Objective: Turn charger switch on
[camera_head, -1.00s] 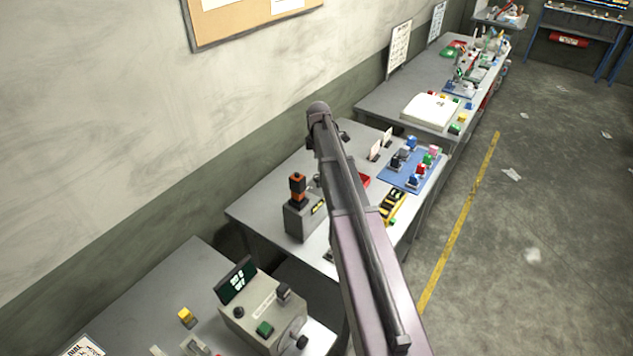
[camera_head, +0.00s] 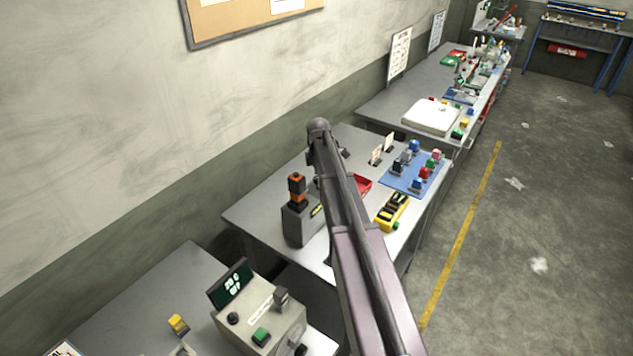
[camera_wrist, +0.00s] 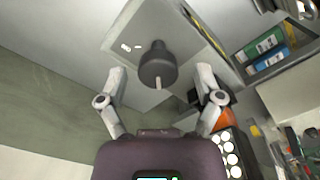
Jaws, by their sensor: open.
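In the wrist view my gripper (camera_wrist: 160,73) is open, with its two pale fingers apart. A black round knob with a pale pointer (camera_wrist: 157,66) stands between the fingertips in the picture, on a grey panel (camera_wrist: 122,31) with small white marks. It may be the charger switch; I cannot tell whether the fingers touch it. In the head view a grey box (camera_head: 299,224) with an orange and black upright piece (camera_head: 297,189) stands on the middle bench, perhaps the charger. My arm crosses this view and hides its right side and my gripper.
A yellow and black device (camera_head: 392,211), a red tray (camera_head: 362,185) and a blue mat (camera_head: 402,181) with small coloured pieces share the middle bench. A control box (camera_head: 259,312) stands on the near bench. The floor at the right is mostly clear.

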